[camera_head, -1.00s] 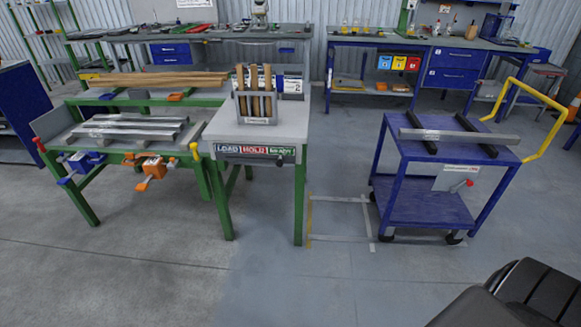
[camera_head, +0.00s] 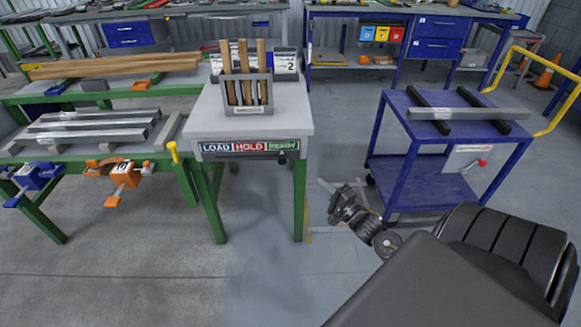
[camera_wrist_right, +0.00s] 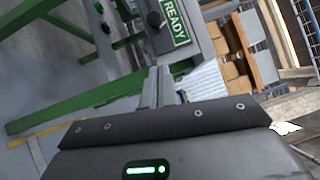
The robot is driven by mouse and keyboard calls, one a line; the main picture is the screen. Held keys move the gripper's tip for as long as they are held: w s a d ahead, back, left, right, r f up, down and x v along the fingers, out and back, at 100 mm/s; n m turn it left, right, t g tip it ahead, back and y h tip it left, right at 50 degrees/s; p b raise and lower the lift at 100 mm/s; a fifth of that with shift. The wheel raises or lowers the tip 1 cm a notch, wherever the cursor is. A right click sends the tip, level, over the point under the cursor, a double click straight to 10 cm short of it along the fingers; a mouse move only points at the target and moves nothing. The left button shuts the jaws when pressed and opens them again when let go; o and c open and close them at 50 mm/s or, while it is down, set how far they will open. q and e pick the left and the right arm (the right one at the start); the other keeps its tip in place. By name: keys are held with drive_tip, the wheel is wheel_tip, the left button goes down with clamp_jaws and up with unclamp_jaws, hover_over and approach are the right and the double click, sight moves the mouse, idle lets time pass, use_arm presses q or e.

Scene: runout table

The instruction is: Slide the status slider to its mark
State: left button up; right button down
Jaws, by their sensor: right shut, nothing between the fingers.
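The status slider's black knob (camera_head: 283,159) is on a dark rail under the front edge of the grey-topped table. It is below the green READY field at the right end of the label strip (camera_head: 248,147), which reads LOAD, HOLD, READY from left to right. The knob (camera_wrist_right: 154,18) also shows beside the READY label (camera_wrist_right: 175,22) in the right wrist view. My right gripper (camera_head: 327,187) is shut and empty, lower and to the right of the knob, apart from it. Its slim fingers (camera_wrist_right: 158,84) point toward the knob in the wrist view. My left gripper is out of view.
A rack of wooden bars (camera_head: 250,110) stands on the table (camera_head: 212,120). To the left, a green bench holds metal bars and orange and blue clamps. A blue trolley (camera_head: 400,178) with a metal bar stands at the right. Open floor lies in front.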

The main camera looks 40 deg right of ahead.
sight(282, 159)
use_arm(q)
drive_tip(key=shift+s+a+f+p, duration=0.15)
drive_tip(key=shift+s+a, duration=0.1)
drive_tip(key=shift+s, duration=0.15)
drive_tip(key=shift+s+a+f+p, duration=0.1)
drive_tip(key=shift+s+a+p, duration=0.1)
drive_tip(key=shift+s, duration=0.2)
use_arm(e)
drive_tip(key=w+a+r, duration=0.1)
drive_tip(key=w+a, duration=0.1)
drive_tip(key=w, duration=0.9)
drive_tip(key=shift+w+r, duration=0.2)
drive_tip(key=shift+w, duration=0.1)
drive_tip(key=shift+a, duration=0.1)
